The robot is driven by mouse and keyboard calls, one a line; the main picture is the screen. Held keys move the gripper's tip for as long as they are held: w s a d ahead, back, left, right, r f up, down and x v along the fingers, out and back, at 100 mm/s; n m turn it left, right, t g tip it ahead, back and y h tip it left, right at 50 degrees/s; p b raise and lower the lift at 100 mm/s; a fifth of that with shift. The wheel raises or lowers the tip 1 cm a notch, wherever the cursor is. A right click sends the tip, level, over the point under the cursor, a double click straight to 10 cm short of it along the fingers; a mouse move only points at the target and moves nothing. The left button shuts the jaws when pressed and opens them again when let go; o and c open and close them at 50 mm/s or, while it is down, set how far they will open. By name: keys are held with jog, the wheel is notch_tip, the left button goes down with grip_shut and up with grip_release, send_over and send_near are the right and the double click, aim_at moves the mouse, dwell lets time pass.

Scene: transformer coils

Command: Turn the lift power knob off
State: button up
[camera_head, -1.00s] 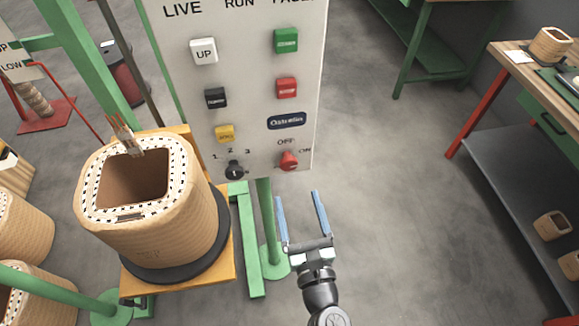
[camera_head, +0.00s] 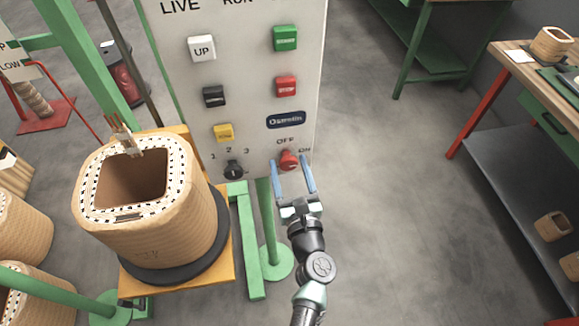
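The red lift power knob (camera_head: 288,160) sits at the lower right of the pale control panel (camera_head: 255,62), with "OFF" printed above it and "ON" to its right. Its exact pointing direction is too small to tell. My gripper (camera_head: 291,160) is open, its two blue fingers pointing up toward the panel. In the picture the fingertips lie on either side of the knob. I cannot tell from this view whether they touch it or how deep they reach.
A black selector knob (camera_head: 233,169) marked 1, 2, 3 is left of the red knob, with several push buttons above. A large wound coil (camera_head: 160,230) stands on an orange platform at left. A green post (camera_head: 267,225) stands below the panel. Open floor lies to the right.

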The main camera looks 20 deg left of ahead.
grip_shut()
jog(key=shift+f+n+b, duration=0.1)
jog(key=shift+n+b, duration=0.3)
jog(key=n+b, duration=0.2)
jog(key=shift+f+n, duration=0.1)
jog(key=shift+n, duration=0.3)
jog(key=n+b, duration=0.4)
jog(key=n, duration=0.1)
jog(key=shift+n, duration=0.3)
jog(key=n+b, duration=0.3)
jog(key=n, duration=0.1)
jog(key=shift+d, duration=0.1)
jog(key=shift+r+n+b, duration=0.2)
jog(key=shift+n+b, duration=1.45)
jog(key=shift+n, duration=0.75)
jog(key=shift+o, duration=1.5)
grip_release()
jog(key=shift+r, duration=0.1)
